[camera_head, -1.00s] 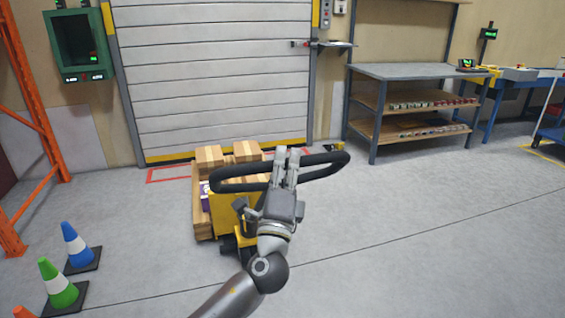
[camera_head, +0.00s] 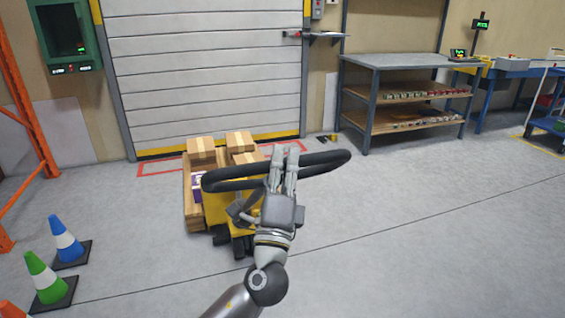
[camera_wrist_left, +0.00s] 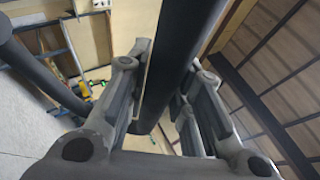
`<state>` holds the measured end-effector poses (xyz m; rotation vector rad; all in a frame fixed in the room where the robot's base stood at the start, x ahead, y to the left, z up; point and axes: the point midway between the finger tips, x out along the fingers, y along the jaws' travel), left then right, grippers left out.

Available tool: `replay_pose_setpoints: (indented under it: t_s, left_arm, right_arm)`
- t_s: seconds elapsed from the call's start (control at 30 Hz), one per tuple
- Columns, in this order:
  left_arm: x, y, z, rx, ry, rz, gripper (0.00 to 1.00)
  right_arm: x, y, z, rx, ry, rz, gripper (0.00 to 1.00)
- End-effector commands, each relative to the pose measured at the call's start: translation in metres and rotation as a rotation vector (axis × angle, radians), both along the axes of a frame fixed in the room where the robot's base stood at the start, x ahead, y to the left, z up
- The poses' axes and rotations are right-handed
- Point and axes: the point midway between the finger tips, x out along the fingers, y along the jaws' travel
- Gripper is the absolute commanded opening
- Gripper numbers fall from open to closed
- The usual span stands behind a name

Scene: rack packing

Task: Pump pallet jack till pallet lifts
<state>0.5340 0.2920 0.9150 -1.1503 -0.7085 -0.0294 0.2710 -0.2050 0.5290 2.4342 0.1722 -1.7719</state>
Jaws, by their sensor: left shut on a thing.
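My left gripper (camera_head: 283,168) is shut on the black loop handle (camera_head: 328,163) of the yellow pallet jack (camera_head: 217,213), at about the middle of the loop. In the left wrist view the dark handle bar (camera_wrist_left: 176,65) runs between the two fingers of the left gripper (camera_wrist_left: 158,100). The pallet jack stands on the floor, partly hidden behind my gripper and arm. Brown boxes (camera_head: 240,141) sit on a wooden pallet (camera_head: 191,213) beyond the jack. The forks and the gap under the pallet are hidden. My right gripper is not in view.
A shutter door (camera_head: 200,80) with a red floor marking (camera_head: 150,168) is behind the pallet. A blue cone (camera_head: 65,240) and a green cone (camera_head: 46,277) stand at the left by an orange rack (camera_head: 30,120). A workbench (camera_head: 410,62) is at the right. The right floor is clear.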

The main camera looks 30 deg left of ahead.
Motion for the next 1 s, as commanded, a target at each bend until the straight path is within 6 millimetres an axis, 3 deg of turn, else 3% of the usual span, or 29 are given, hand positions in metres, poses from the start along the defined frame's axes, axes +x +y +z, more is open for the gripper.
replay_pose_setpoints:
  t_s: [0.37, 0.4, 0.57, 1.0]
  left_arm:
    - [-0.0001, -0.0006, -0.0007, -0.001, 0.001, -0.001, 0.00]
    - [-0.0001, -0.0005, -0.0006, -0.001, 0.001, 0.000, 0.23]
    - [-0.0003, -0.0003, -0.0003, -0.001, 0.000, -0.001, 0.44]
    - [-0.0058, -0.0025, -0.0048, -0.001, 0.002, 0.000, 0.44]
  right_arm:
    - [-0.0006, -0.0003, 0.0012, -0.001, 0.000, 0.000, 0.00]
    - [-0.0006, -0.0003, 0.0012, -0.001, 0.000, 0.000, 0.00]
    - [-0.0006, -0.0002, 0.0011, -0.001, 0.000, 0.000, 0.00]
    - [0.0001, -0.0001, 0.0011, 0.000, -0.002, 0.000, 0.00]
